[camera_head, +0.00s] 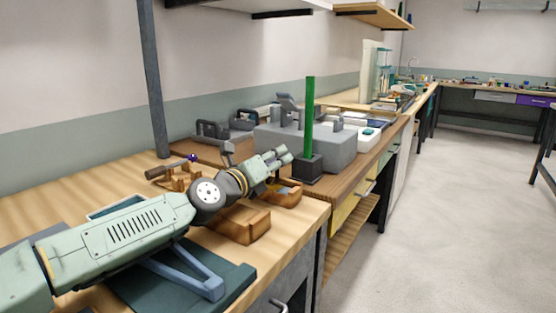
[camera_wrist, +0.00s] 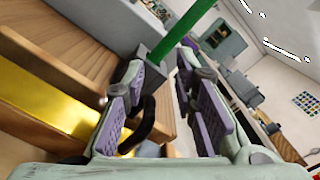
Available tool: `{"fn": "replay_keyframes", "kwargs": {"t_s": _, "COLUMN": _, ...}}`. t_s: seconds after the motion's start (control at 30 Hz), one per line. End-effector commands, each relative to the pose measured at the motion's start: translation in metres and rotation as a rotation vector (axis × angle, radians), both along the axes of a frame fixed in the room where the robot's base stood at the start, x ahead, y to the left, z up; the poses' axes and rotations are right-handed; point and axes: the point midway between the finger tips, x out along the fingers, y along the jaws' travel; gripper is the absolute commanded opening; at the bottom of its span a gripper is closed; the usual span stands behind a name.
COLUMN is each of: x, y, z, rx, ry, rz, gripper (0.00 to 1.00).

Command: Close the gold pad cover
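My gripper (camera_wrist: 160,100) is open, with purple pads on both fingers and a clear gap between them. In the head view my gripper (camera_head: 279,157) hangs above the wooden boxes, near the green rod. A shiny gold surface (camera_wrist: 50,108) lies between wooden parts at the left of the wrist view. A dark curved handle-like piece (camera_wrist: 143,128) shows between the fingers; I cannot tell whether it touches them. In the head view a brown wooden box part (camera_head: 243,226) sits below my gripper and another (camera_head: 285,196) is behind it. I cannot tell which part is the cover.
A green rod (camera_head: 309,115) stands upright in a dark block (camera_head: 307,168) just beyond my gripper. A large grey device (camera_head: 335,151) is behind it. A wooden rack (camera_head: 172,177) stands left of my gripper. Open floor (camera_head: 425,230) lies to the right of the bench.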

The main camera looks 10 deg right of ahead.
Motion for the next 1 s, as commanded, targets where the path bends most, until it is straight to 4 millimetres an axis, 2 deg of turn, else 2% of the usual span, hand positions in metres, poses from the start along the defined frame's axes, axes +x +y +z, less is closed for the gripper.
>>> {"fn": "replay_keyframes", "kwargs": {"t_s": 0.2, "x": -0.026, "y": 0.027, "z": 0.0, "rx": -0.002, "ry": 0.001, "rz": 0.002, "gripper": 0.26}}
{"fn": "replay_keyframes", "kwargs": {"t_s": 0.4, "x": -0.045, "y": 0.043, "z": -0.001, "rx": -0.001, "ry": 0.0, "rz": -0.002, "gripper": 0.26}}
{"fn": "replay_keyframes", "kwargs": {"t_s": 0.83, "x": -0.049, "y": 0.046, "z": 0.002, "rx": 0.0, "ry": 0.0, "rz": -0.004, "gripper": 0.26}}
{"fn": "replay_keyframes", "kwargs": {"t_s": 0.93, "x": -0.049, "y": 0.046, "z": 0.013, "rx": 0.0, "ry": 0.0, "rz": -0.004, "gripper": 0.26}}
{"fn": "replay_keyframes", "kwargs": {"t_s": 1.0, "x": -0.049, "y": 0.046, "z": 0.028, "rx": 0.0, "ry": -0.001, "rz": -0.004, "gripper": 0.26}}
